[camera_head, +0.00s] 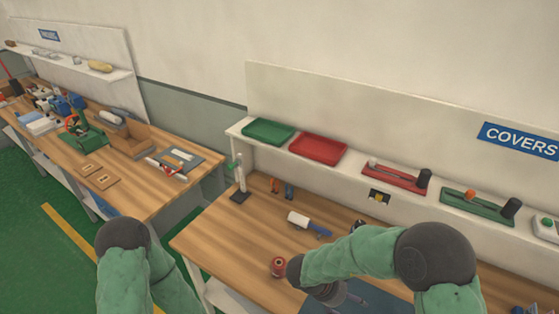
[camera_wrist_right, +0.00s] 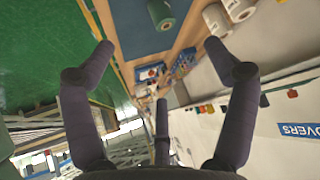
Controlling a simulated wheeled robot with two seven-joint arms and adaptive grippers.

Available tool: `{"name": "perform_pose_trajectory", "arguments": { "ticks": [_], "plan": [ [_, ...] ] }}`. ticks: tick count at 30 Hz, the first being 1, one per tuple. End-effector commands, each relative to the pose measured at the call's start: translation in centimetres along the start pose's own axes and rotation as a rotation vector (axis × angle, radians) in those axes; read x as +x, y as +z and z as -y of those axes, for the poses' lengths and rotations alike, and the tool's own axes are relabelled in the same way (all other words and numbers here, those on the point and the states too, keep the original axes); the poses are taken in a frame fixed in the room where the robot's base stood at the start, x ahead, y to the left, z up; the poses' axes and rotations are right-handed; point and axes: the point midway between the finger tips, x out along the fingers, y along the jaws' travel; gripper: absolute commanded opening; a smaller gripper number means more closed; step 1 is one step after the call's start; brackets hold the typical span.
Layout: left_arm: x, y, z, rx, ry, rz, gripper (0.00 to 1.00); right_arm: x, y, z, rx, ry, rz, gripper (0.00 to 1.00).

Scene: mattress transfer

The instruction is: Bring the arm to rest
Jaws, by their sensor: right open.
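My right arm (camera_head: 365,252), in a green quilted sleeve with dark joints, reaches in from the right over the right workbench. Its gripper (camera_head: 348,294) points down over a dark blue mat near the bottom edge, partly hidden by the wrist. In the right wrist view the dark fingers of this gripper (camera_wrist_right: 160,47) are spread wide with nothing between them. My left arm (camera_head: 130,265) shows at the bottom left as a sleeve and a dark joint; its gripper is out of view.
A red spool (camera_head: 278,267) stands close to my right wrist. A white roll (camera_head: 299,220) lies behind it. Green (camera_head: 268,131) and red (camera_head: 318,148) trays sit on the shelf (camera_head: 240,128) at the back. A cluttered left workbench (camera_head: 140,200) stands beyond a gap.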

Motion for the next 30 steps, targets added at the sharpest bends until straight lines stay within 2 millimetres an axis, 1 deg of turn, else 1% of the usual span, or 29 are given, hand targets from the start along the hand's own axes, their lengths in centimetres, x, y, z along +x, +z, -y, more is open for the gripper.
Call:
{"name": "perform_pose_trajectory", "arguments": {
  "ticks": [11,14,17,19,23,26,29,30],
  "plan": [
    [0.0,0.0,0.0,0.001,0.0,0.001,0.4,3.7,0.2,2.5,-0.107,-0.129,0.003,0.86],
    [0.0,0.0,0.0,0.001,0.0,0.001,0.4,5.0,0.6,3.2,-0.157,-0.179,0.016,0.86],
    [0.0,0.0,0.0,0.001,0.0,0.001,0.4,6.7,1.6,3.9,-0.231,-0.241,0.044,0.86],
    [0.0,0.0,0.0,0.001,0.0,0.001,0.4,8.0,2.6,4.2,-0.297,-0.289,0.078,0.86],
    [0.0,0.0,0.0,0.001,0.0,0.001,0.4,10.1,5.3,4.0,-0.431,-0.373,0.166,0.86],
    [0.0,0.0,0.0,0.001,0.0,0.0,0.4,11.3,7.7,3.0,-0.538,-0.429,0.253,0.86],
    [0.0,0.0,0.0,0.001,0.0,0.0,0.4,12.1,10.2,1.2,-0.646,-0.476,0.353,0.86],
    [0.0,0.0,0.0,0.001,0.0,0.001,0.4,12.4,11.3,0.3,-0.69,-0.492,0.397,0.86]
  ]
}}
